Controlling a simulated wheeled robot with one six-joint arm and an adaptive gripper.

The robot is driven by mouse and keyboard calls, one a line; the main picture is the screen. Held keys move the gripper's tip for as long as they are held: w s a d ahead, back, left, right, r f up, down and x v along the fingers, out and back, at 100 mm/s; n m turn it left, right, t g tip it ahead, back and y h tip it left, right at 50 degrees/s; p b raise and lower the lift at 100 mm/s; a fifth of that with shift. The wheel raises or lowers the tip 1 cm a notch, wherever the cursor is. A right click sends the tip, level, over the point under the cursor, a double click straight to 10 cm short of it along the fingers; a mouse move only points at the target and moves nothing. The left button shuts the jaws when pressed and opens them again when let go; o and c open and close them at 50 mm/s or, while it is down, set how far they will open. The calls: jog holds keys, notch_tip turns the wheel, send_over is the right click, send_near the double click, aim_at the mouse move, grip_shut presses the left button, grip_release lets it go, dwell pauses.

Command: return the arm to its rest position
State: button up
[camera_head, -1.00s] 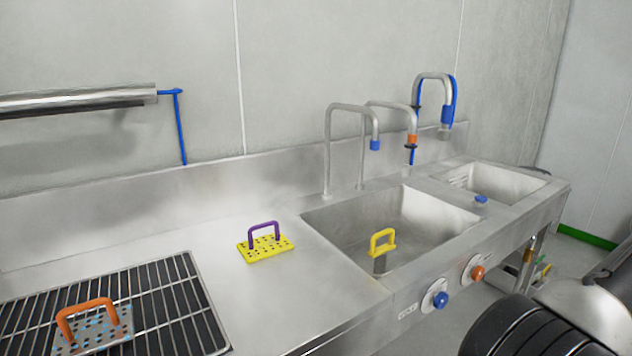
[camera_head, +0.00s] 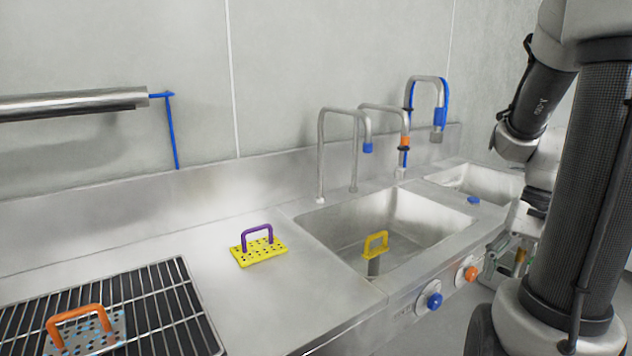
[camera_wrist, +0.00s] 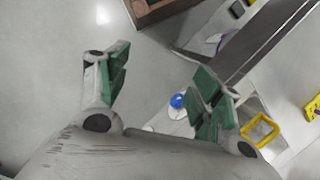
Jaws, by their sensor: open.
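My arm (camera_head: 590,170) stands folded at the right side of the head view, in front of the counter's right end. My gripper (camera_wrist: 163,88) shows in the wrist view with its two green-padded fingers spread wide apart. Nothing is between the fingers; grey floor and part of the sink front lie behind them. In the head view the arm's links hide much of what lies at the far right, and the fingers cannot be made out clearly there.
A steel counter holds a sink (camera_head: 320,222) with a yellow handle (camera_head: 376,243) in it. A yellow perforated plate with a purple handle (camera_head: 258,251) sits left of the sink. An orange-handled plate (camera_head: 88,333) lies on a black rack (camera_head: 165,295). Taps (camera_head: 322,155) rise behind the sink.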

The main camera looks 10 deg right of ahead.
jog(key=a+r+n+t+h, duration=0.2)
jog(key=a+r+n+t, duration=0.3)
jog(key=a+r+n, duration=0.3)
jog(key=a+r, duration=0.3)
jog(key=shift+w+a+r+h, duration=0.2)
jog(key=shift+w+r+h, duration=0.1)
jog(key=shift+w+r, duration=0.05)
